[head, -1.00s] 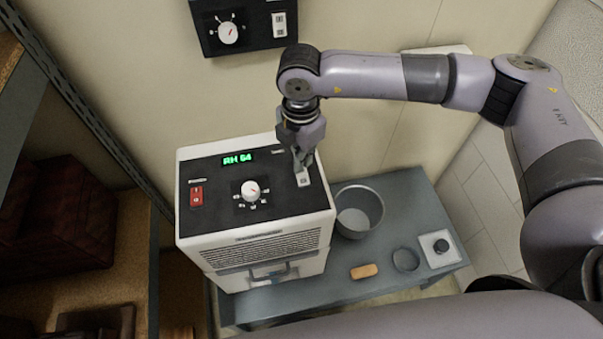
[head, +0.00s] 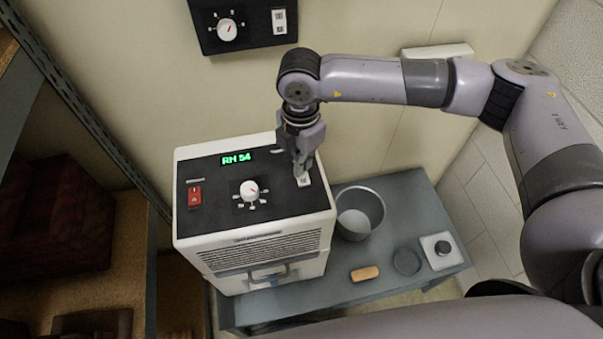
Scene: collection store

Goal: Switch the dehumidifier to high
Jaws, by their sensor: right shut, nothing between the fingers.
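The dehumidifier (head: 262,240) is a white box with a black top panel, standing on a grey bench. Its green display (head: 237,158) is lit and appears to read RH 54. A red switch (head: 195,195) sits at the panel's left and a white dial (head: 249,190) in the middle. A white rocker switch (head: 304,181) is at the panel's right edge. My right gripper (head: 301,174) is shut and empty, pointing down with its fingertips at this rocker and partly covering it. I cannot tell which way the rocker is tipped. My left gripper is not in view.
A wall panel (head: 243,42) with a dial and white switch hangs behind. The bench (head: 405,205) also holds a grey bucket (head: 372,205), a tan block (head: 365,273), a dark ring (head: 407,262) and a white box with a black knob (head: 441,250). Shelving (head: 85,120) stands left.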

